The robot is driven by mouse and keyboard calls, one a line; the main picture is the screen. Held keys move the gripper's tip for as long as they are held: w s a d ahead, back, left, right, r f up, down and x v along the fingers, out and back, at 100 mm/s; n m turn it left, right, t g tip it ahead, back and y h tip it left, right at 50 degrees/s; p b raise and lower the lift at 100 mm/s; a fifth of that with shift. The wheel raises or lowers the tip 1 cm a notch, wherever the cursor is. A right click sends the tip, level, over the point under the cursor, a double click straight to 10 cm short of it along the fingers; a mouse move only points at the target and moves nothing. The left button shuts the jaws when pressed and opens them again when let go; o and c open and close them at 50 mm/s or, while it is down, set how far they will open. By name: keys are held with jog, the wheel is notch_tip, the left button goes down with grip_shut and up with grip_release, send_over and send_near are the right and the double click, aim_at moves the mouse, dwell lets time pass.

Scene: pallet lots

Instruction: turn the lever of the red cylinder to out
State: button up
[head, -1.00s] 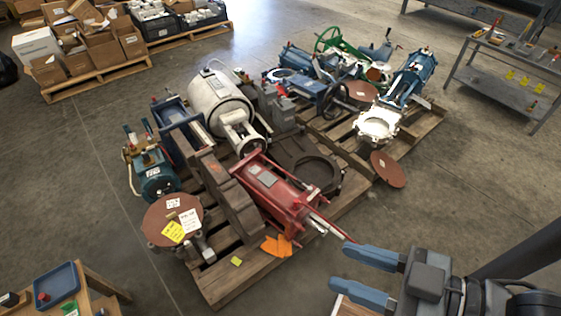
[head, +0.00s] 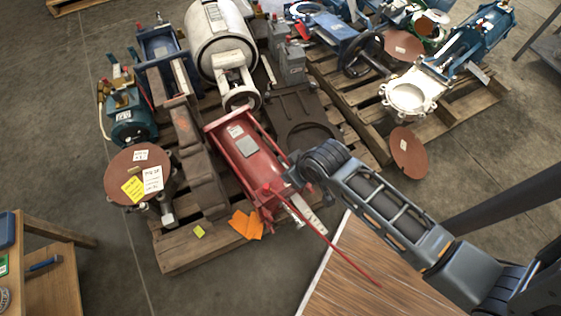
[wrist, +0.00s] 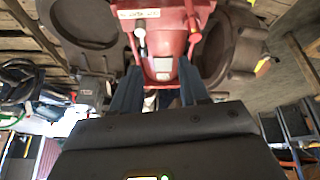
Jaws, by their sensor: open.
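The red cylinder (head: 247,158) lies on a wooden pallet in the head view, its rod end toward the lower right. A long thin red lever (head: 325,239) runs from that end toward the lower right. My gripper is at the cylinder's rod end in the head view, its fingers mostly hidden. In the wrist view my gripper (wrist: 160,88) is open, its two dark blue fingers apart below the red body (wrist: 165,38). A label strip (wrist: 140,14), a pale-tipped rod and a red bar show on that body. I cannot tell whether the fingers touch anything.
A brown block-like casting (head: 192,150) and a dark flat plate (head: 303,124) flank the cylinder. A white tank (head: 222,45) stands behind. A wooden tabletop (head: 365,270) is beneath my arm. Orange tags (head: 246,224) lie at the pallet's front edge.

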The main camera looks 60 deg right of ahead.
jog(key=g+b, duration=0.2)
send_near(281, 159)
jog(key=s+a, duration=0.2)
jog(key=w+d, duration=0.1)
jog(key=w+d+m+g+y+b, duration=0.1)
jog(key=w+d+g+b, duration=0.1)
jog(key=shift+w+d+f+m+y, duration=0.1)
jog(key=shift+w+f+m+y, duration=0.2)
jog(key=shift+f+y, duration=0.1)
jog(key=shift+w+d+r+g, duration=0.1)
jog(key=shift+w+d+g, duration=0.2)
jog(key=shift+w+d, duration=0.05)
notch_tip(281, 159, down, 7)
jog(key=b, duration=0.2)
jog(key=shift+a+f+b, duration=0.1)
jog(key=shift+f+b, duration=0.15)
jog(key=shift+b, duration=0.15)
jog(key=shift+c, duration=0.2)
grip_shut()
